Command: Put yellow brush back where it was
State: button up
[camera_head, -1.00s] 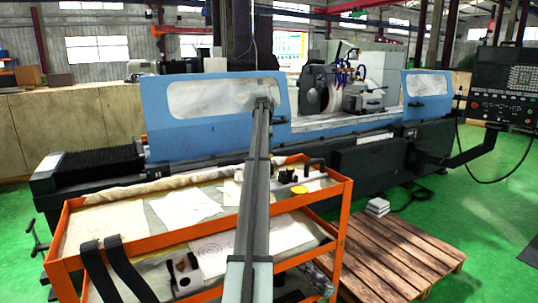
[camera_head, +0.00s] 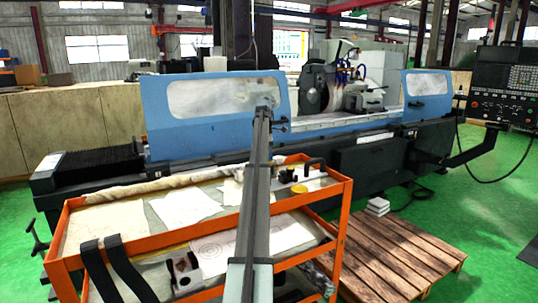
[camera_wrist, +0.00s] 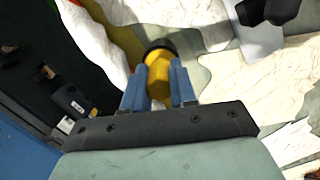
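In the wrist view, a yellow piece with a dark round end, which looks like the yellow brush (camera_wrist: 158,76), sits between the two blue fingers of my gripper (camera_wrist: 159,84). The fingers press against both its sides. Only its end shows, so its full shape is hidden. Pale sheets and a greenish cart surface lie beyond it; I cannot tell the gap to them. In the head view my arm reaches over the orange cart (camera_head: 340,215) and hides my gripper and the brush.
The cart's top holds paper sheets (camera_head: 188,206), a rolled cloth (camera_head: 150,187), a yellow disc (camera_head: 299,189) and a dark-handled tool (camera_head: 312,164). The blue and grey grinder (camera_head: 215,110) stands close behind. A wooden pallet (camera_head: 395,255) lies to the right.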

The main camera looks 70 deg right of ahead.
jog(key=o, duration=0.4)
jog(key=shift+r, duration=0.1)
notch_tip(320, 180, up, 13)
jog(key=w, duration=0.1)
jog(key=shift+w+a, duration=0.25)
jog(key=shift+a, duration=0.05)
dwell(0.6)
